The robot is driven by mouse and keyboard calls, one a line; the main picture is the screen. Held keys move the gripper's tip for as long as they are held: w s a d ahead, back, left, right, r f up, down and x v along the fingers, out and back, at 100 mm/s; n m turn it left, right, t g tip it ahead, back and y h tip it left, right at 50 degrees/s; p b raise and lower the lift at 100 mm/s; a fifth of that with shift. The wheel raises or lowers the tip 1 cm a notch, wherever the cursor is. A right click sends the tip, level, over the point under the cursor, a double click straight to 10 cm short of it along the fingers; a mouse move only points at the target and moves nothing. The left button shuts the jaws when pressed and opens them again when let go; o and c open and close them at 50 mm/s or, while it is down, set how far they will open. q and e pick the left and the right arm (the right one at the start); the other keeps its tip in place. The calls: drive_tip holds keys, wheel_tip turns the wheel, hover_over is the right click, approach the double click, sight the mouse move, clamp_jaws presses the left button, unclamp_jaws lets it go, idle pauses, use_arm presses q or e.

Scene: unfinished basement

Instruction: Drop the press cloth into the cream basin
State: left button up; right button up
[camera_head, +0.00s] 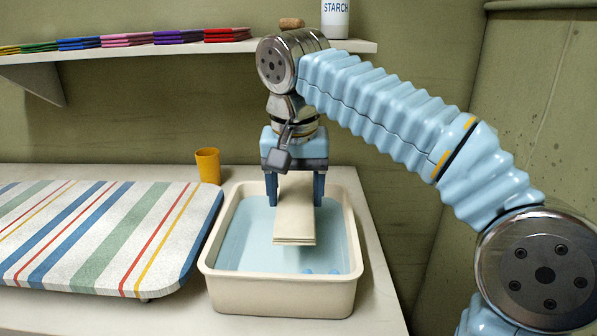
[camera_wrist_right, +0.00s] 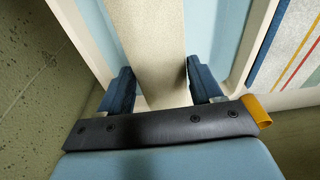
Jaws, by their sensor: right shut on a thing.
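The press cloth (camera_head: 295,222) is a cream, folded flat strip. My right gripper (camera_head: 295,190) is shut on it, with a blue finger at each side, and holds it over the cream basin (camera_head: 284,296). The basin stands on the counter and has a light blue inside, with a few small blue shapes near its front. In the right wrist view the cloth (camera_wrist_right: 150,45) runs between the two fingers (camera_wrist_right: 158,88), above the basin's blue inside. Whether the cloth's lower end touches the basin floor I cannot tell. My left gripper is not in view.
A striped ironing board (camera_head: 105,235) lies just left of the basin. A yellow cup (camera_head: 208,166) stands behind, by the wall. A shelf (camera_head: 180,50) above holds several folded coloured cloths (camera_head: 127,39) and a white starch container (camera_head: 335,18). The counter (camera_head: 375,285) is narrow right of the basin.

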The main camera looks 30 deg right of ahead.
sight(294, 203)
drive_tip(key=shift+f, duration=0.9)
drive_tip(key=o, duration=1.1)
drive_tip(key=r, duration=0.6)
drive_tip(key=shift+s+a+r, duration=0.3)
drive_tip(key=shift+s+a, duration=0.05)
drive_tip(key=shift+s+r, duration=0.15)
drive_tip(key=shift+r, duration=0.3)
